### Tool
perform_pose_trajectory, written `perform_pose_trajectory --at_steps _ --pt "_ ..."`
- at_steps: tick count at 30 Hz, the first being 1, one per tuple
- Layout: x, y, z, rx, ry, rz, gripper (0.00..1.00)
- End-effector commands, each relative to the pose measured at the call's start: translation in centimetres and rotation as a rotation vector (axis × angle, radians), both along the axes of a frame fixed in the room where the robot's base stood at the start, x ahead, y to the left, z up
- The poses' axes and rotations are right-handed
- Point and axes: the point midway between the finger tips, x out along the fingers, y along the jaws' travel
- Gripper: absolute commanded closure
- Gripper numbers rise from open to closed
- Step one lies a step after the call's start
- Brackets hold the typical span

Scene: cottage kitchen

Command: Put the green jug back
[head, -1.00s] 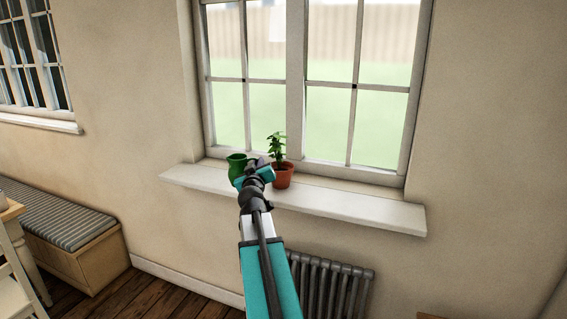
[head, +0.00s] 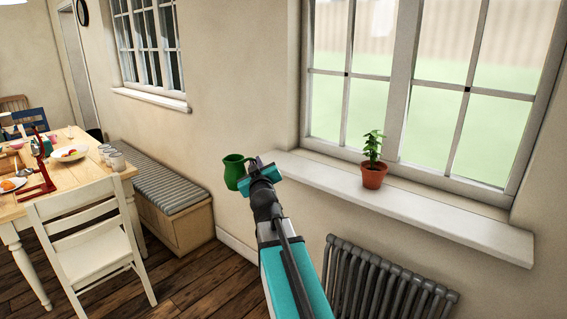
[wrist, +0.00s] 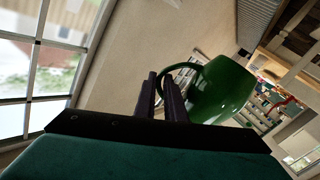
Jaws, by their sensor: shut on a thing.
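The green jug (head: 234,171) is held at the end of my arm, clear of the window sill (head: 422,210) and to the left of it in the head view. My gripper (head: 262,169) is shut on the jug at its handle side. In the wrist view the jug (wrist: 222,88) is beside my gripper (wrist: 162,88), with the dark fingers at the handle loop and the body off to the right. The exact contact on the handle is hard to make out.
A potted plant (head: 373,172) stands on the sill. A radiator (head: 385,276) is below it. At left are a striped bench (head: 158,180), a white chair (head: 88,225) and a wooden table (head: 88,188) holding cups (head: 113,159), a plate (head: 69,154) and a red stand (head: 40,172). Floor between is clear.

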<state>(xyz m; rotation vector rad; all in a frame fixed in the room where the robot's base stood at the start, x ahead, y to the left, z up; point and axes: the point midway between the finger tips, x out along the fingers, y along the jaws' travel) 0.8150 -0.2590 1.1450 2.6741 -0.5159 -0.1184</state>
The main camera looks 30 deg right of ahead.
Motion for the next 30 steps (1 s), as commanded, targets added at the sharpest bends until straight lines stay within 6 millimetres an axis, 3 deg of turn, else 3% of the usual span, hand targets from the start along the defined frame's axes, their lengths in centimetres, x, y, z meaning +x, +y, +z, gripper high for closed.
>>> perform_pose_trajectory --at_steps 3,18,24,30 --pt "0.9 4.3 0.2 0.001 -0.004 0.064 1.0" --pt "2.5 20.4 0.8 0.001 -0.003 0.301 1.0" --pt "2.3 24.5 1.1 0.001 -0.003 0.361 1.0" --pt "2.3 25.9 1.1 0.001 -0.002 0.38 1.0"
